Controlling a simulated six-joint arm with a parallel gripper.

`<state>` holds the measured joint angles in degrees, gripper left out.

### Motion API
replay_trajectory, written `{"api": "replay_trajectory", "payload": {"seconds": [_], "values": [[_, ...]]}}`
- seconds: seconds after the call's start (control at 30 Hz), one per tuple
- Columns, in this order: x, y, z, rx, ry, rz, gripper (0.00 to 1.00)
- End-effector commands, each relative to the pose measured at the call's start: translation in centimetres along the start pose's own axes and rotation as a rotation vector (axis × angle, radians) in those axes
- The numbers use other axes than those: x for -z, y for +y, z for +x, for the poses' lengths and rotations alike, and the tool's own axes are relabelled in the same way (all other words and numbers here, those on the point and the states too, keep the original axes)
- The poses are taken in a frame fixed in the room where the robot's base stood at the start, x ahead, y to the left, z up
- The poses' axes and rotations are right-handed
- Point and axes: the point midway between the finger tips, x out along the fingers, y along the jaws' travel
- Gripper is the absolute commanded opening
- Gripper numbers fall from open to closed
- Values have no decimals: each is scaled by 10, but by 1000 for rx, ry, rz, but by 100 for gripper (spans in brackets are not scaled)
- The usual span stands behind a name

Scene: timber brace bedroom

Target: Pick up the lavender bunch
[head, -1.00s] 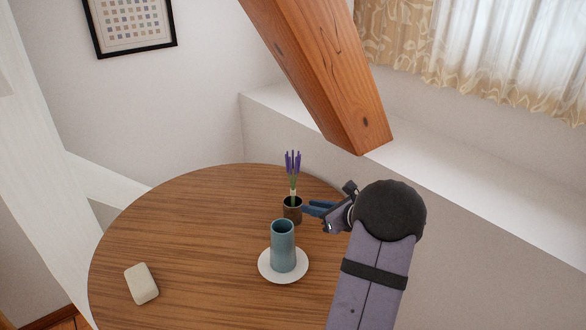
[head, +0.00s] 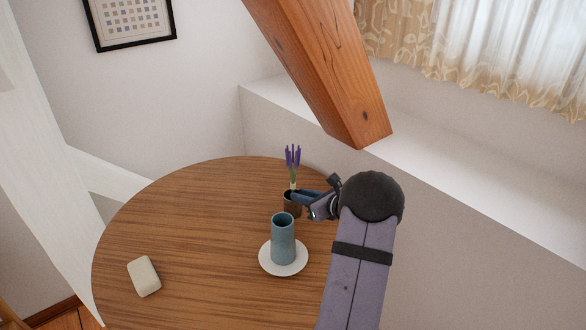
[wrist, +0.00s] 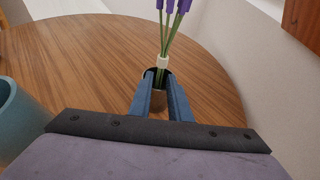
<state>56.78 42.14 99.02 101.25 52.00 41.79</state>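The lavender bunch (head: 292,161), purple heads on green stems, stands upright in a small dark brown pot (head: 290,208) on the round table. In the wrist view the lavender bunch (wrist: 168,42) has a pale band around its lower stems. My gripper (head: 299,194) reaches in from the right, its blue fingertips at the pot's rim, close to the banded stems. In the wrist view my gripper (wrist: 159,78) is open, its fingers apart on either side of the line to the stems. Whether they touch the stems or pot I cannot tell. The stem ends are hidden in the pot.
A blue-grey cup (head: 283,238) on a white saucer (head: 264,262) stands just in front of the pot. A cream block (head: 144,276) lies at the table's left. A timber brace (head: 325,75) slants down above and behind. The left of the wooden table (head: 190,225) is mostly clear.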

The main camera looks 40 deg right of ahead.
Motion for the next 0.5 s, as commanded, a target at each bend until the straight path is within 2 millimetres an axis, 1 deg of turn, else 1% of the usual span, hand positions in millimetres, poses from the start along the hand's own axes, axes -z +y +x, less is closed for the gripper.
{"api": "replay_trajectory", "payload": {"seconds": [0.1, 0.2, 0.5], "values": [[-1, 1, 15, -2, 0, -1, 17], [-1, 0, 22, -1, 0, 0, 17], [0, 0, 25, 1, -1, 0, 17]]}}
